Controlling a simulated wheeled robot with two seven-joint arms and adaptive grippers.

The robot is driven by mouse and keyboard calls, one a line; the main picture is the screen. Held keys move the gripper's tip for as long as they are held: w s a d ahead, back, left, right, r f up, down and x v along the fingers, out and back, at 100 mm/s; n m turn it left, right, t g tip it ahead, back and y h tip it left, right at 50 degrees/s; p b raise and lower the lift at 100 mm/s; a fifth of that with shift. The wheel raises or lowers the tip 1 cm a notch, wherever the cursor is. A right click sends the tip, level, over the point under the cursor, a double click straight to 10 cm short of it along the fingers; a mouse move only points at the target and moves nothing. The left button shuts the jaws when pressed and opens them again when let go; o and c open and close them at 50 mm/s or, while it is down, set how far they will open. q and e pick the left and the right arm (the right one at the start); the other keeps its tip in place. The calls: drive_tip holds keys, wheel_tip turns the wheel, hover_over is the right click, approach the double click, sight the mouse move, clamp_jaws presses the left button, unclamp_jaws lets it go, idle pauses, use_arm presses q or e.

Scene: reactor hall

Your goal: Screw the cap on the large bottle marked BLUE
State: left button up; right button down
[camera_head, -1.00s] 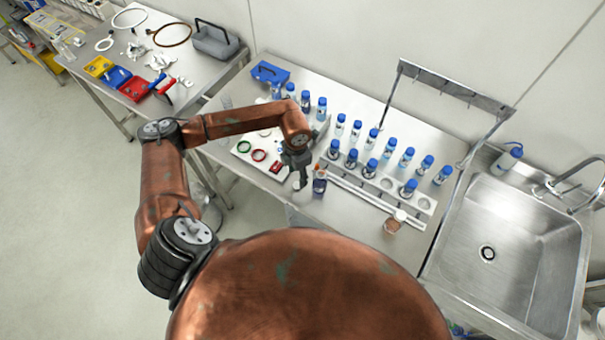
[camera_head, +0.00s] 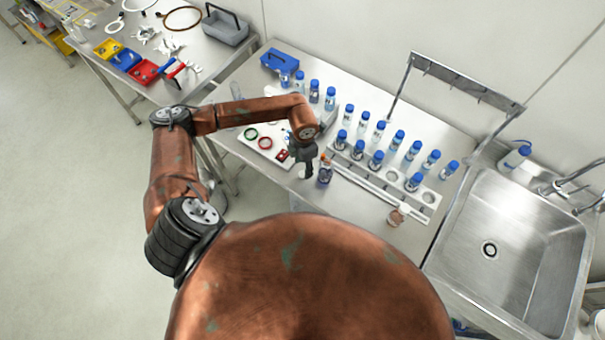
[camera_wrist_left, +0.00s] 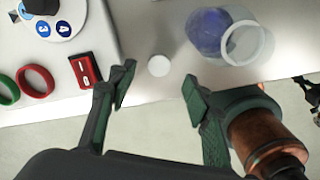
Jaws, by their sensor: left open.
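A clear bottle with blue contents (camera_wrist_left: 210,32) stands near the table's front edge in the left wrist view, its pale round rim showing without a cap. In the head view it shows as a small dark-blue bottle (camera_head: 325,174) just right of the gripper; its marking is not legible. A small white round cap (camera_wrist_left: 158,66) lies on the table left of the bottle. My left gripper (camera_wrist_left: 158,92) is open, its fingers apart on either side of the cap in the picture and not closed on it. In the head view the left gripper (camera_head: 307,171) hides the cap. My right gripper is not in view.
A white rack (camera_head: 432,208) with several blue-capped bottles stands right of the bottle. A white board (camera_head: 250,141) with green and red rings lies to the left. A sink (camera_head: 490,215) is at the right.

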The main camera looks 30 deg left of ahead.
sight(302, 174)
use_arm(q)
drive_tip(key=shift+f+p, duration=0.3)
drive_tip(key=shift+f, duration=0.05)
wheel_tip(302, 174, down, 4)
drive_tip(key=shift+s+a+f+p, duration=0.1)
drive_tip(key=shift+s+p, duration=0.05)
drive_tip(key=shift+p, duration=0.6)
drive_tip(key=shift+f, duration=0.1)
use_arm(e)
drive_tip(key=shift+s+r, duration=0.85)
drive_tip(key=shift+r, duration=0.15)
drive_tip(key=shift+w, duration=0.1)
use_arm(q)
drive_tip(key=shift+c, duration=0.4)
drive_tip(key=c, duration=0.7)
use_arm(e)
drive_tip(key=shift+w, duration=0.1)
